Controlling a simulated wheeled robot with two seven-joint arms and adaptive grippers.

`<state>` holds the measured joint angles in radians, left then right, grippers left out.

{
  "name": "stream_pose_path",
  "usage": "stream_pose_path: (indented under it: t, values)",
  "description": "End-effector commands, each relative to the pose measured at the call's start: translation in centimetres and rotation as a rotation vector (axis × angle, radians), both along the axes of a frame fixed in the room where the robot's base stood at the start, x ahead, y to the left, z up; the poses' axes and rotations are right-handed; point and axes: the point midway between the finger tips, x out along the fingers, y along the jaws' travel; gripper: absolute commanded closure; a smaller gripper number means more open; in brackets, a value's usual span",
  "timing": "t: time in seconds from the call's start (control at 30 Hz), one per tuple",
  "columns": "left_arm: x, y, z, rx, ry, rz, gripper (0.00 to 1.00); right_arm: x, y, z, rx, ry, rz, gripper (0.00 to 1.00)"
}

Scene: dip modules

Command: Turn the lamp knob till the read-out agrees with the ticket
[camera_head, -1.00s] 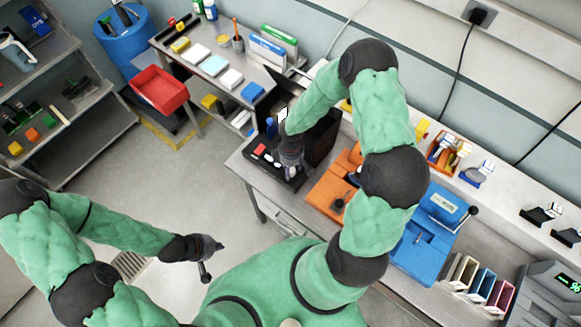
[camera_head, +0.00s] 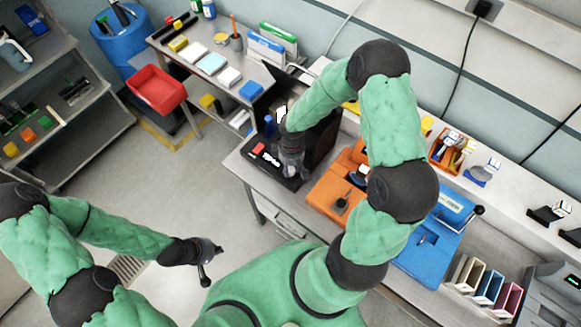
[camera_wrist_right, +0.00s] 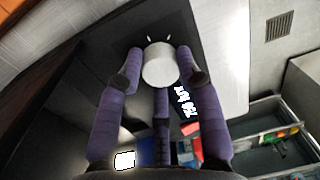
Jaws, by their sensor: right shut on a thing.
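My right gripper (camera_head: 291,168) is down at the dark lamp unit (camera_head: 262,168) on the bench. In the right wrist view its purple fingers (camera_wrist_right: 163,70) are shut around the sides of a white round knob (camera_wrist_right: 159,66). A black read-out with white characters (camera_wrist_right: 186,103) lies beside the knob; its text is slanted and I cannot read it surely. A white card (camera_head: 282,113), possibly the ticket, stands by the black box behind; its writing is too small to read. My left gripper (camera_head: 207,266) hangs over the floor, away from the bench; its jaws are unclear.
A red button (camera_head: 258,148) and a blue item (camera_head: 269,126) are close to my right gripper. An orange unit (camera_head: 336,192) and a blue machine (camera_head: 430,235) stand right of it on the bench. The floor near my left gripper is clear.

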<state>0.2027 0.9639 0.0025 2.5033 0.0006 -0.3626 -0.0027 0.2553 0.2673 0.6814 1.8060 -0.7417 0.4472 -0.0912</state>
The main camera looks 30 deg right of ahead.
Motion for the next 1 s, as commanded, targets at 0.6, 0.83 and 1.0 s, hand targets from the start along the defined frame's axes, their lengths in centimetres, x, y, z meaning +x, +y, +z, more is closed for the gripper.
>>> stream_pose_path:
  t: [0.6,0.83,1.0]
  values:
    - [0.0,0.0,0.0,0.0,0.0,0.0,1.0,0.1,0.0,0.6,-0.001,-0.003,0.003,0.41]
    - [0.0,0.0,0.0,0.0,0.0,0.0,1.0,0.3,-0.2,4.2,-0.002,-0.007,0.002,0.41]
    - [0.0,0.0,0.0,0.0,0.0,0.0,1.0,0.4,-0.4,7.7,-0.001,-0.006,0.002,0.41]
